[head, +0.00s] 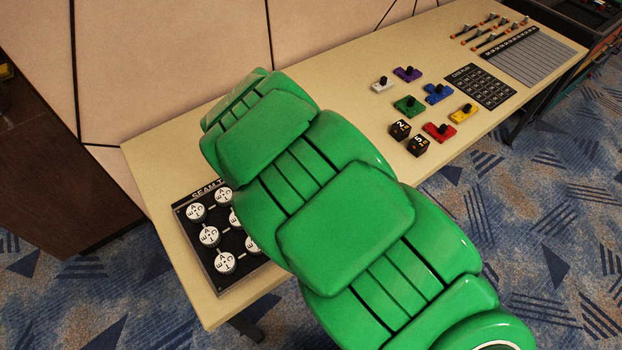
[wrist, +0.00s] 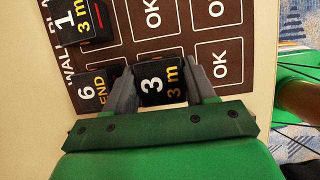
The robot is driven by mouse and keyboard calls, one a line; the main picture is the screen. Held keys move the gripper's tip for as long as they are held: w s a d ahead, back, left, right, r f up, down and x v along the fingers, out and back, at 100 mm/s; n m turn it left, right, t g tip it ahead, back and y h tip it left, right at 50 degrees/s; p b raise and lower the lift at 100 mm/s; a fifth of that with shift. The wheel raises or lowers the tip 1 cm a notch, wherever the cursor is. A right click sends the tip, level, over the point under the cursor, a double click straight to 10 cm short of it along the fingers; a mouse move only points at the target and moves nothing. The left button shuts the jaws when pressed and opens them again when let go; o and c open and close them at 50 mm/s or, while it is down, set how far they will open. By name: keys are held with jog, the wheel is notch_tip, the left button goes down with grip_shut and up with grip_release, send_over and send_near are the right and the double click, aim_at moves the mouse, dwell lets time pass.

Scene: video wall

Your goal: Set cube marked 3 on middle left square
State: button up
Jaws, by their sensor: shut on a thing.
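The black cube marked 3 (wrist: 161,82) is between the two fingers of my gripper (wrist: 163,88) in the wrist view. My gripper is shut on it. The cube is over the brown board (wrist: 186,50), at the square beside the cube marked 6 and in line with an OK square. By the board's title, this looks like the middle left square, which the cube hides. I cannot tell whether the cube touches the board. In the head view, my green arm hides the gripper, cube and board.
The cube marked 6 (wrist: 96,88) stands close beside my left finger. The cube marked 1 (wrist: 82,18) is at the upper left. Several OK squares are bare. Two dark cubes (head: 400,130) (head: 418,145) and colored pieces (head: 409,105) lie farther along the table (head: 340,90).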

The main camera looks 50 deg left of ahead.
jog(key=shift+f, duration=0.45)
jog(key=o, duration=1.1)
jog(key=shift+f, duration=0.15)
jog(key=shift+c, duration=0.2)
jog(key=v, duration=1.2)
